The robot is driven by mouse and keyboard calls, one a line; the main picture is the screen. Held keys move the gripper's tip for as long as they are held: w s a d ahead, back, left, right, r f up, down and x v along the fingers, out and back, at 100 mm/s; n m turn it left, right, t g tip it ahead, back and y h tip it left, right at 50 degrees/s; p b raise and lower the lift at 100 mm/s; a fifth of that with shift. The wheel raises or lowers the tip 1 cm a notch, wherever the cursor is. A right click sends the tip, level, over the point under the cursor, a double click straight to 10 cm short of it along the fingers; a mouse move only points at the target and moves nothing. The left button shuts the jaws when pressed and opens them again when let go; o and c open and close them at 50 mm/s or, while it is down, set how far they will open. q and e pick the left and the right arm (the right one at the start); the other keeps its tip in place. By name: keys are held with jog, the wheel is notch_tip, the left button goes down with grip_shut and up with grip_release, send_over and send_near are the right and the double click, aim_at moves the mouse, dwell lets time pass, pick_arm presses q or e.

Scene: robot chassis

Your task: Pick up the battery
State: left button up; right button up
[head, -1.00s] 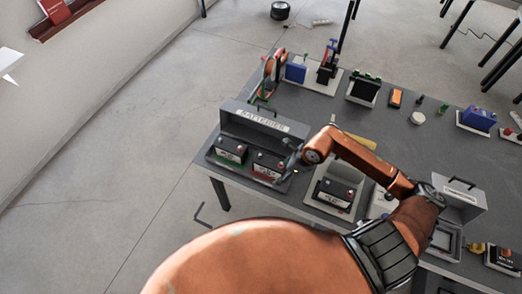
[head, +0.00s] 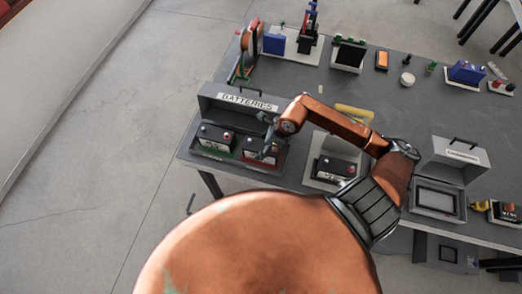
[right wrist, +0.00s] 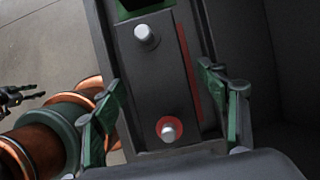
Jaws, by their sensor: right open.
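The grey box labelled "BATTERIES" (head: 248,98) stands open on the table with two dark batteries in it. The left battery (head: 216,136) is on a green patch, the right battery (head: 258,150) on a red one. My right gripper (head: 267,142) is at the right battery. In the right wrist view, my open right gripper (right wrist: 165,108) has one green-padded finger on each side of a dark battery (right wrist: 155,78) with two grey terminals, one ringed red. Contact with the fingers cannot be told. A black claw-like part shows at the left edge, too small to tell its state.
Another battery (head: 336,169) sits on a white tray right of the box. An open grey case (head: 447,160) stands further right. A blue part (head: 466,72) and other small items lie along the far side of the table (head: 410,115). Its middle has bare room.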

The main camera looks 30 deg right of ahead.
jog(key=b+x, duration=0.3)
jog(key=x, duration=0.3)
jog(key=shift+a+f, duration=0.1)
grip_shut()
dwell(0.7)
jog(key=shift+w+r, duration=0.1)
jog(key=shift+r, duration=0.15)
